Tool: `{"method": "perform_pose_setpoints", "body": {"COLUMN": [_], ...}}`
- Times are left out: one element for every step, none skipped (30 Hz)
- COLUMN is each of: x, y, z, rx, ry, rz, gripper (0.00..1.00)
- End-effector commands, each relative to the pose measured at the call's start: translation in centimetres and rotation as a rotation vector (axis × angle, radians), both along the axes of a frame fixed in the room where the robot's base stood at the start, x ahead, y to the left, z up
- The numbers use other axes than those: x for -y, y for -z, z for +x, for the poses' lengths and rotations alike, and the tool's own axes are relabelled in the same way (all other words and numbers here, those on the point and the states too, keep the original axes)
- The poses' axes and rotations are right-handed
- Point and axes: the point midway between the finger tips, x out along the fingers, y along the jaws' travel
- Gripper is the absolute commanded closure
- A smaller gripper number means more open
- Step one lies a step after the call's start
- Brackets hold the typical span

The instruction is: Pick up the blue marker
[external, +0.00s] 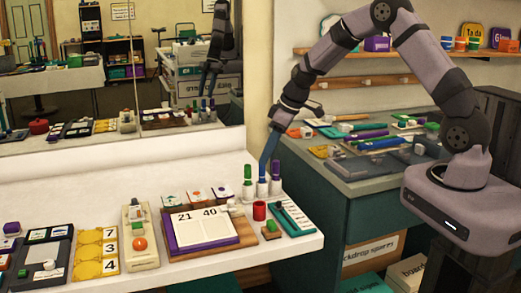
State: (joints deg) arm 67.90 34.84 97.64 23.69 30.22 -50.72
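Several short markers stand upright in white holders near the right end of the white counter, in the external view.
A number board (204,228) lies to the left. A mirror (120,70) behind the counter reflects the arm. A cluttered green bench (350,190) stands at right.

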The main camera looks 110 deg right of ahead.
Motion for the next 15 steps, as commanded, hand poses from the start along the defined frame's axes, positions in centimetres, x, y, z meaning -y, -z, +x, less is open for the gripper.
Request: {"method": "perform_pose_setpoints", "body": {"x": [0.0, 0.0, 0.1, 0.1, 0.2, 0.3, 0.4, 0.5, 0.6, 0.6, 0.7, 0.8, 0.9, 1.0, 1.0], "y": [0.2, 0.3, 0.6, 0.8, 1.1, 1.5, 1.8, 2.1, 2.4, 2.8, 3.1, 3.5, 3.7, 4.0, 4.2], "z": [0.1, 0.2, 0.3, 0.4, 0.4, 0.6, 0.7, 0.8, 0.9, 1.0, 1.1, 1.2, 1.3, 1.4, 1.5], "rx": [-0.001, 0.000, -0.001, -0.001, -0.001, -0.002, -0.002, -0.001, -0.001, -0.002, -0.002, -0.002, -0.002, -0.001, -0.002], "ry": [-0.001, 0.000, 0.000, 0.000, 0.001, 0.000, -0.001, 0.001, 0.001, 0.001, 0.001, 0.001, 0.001, 0.001, 0.001], "rz": [0.003, 0.003, 0.005, 0.005, 0.005, 0.005, 0.006, 0.005, 0.005, 0.006, 0.004, 0.004, 0.003, 0.002, 0.003], "gripper": [0.62, 0.62, 0.62, 0.62, 0.62, 0.62, 0.62, 0.62, 0.62, 0.62, 0.62, 0.62, 0.62, 0.62, 0.62]}}
